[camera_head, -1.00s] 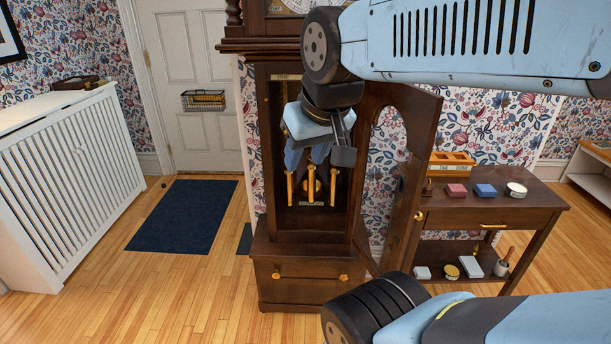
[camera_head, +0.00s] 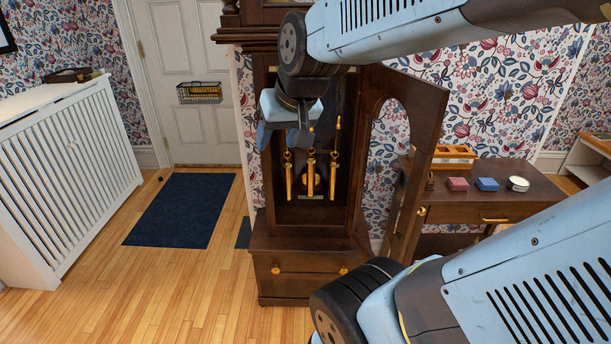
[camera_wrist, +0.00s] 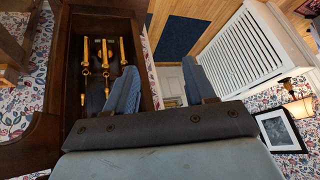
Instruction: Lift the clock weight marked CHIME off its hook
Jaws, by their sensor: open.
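The tall dark clock case (camera_head: 355,205) stands open, with its arched door (camera_head: 425,150) swung to the right. Inside hang three slim brass weights: left (camera_head: 288,180), middle (camera_head: 310,178) and right (camera_head: 333,176). No marking is legible, so I cannot tell which is CHIME. In the wrist view the weights (camera_wrist: 104,50) appear inverted, left of my fingers. My gripper (camera_head: 264,138) is at the upper left of the case opening, its fingers pointing down. In the wrist view my gripper (camera_wrist: 160,68) is open with nothing between its blue fingers, apart from the weights.
A white radiator cover (camera_head: 65,180) and a dark mat (camera_head: 183,210) are at the left.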

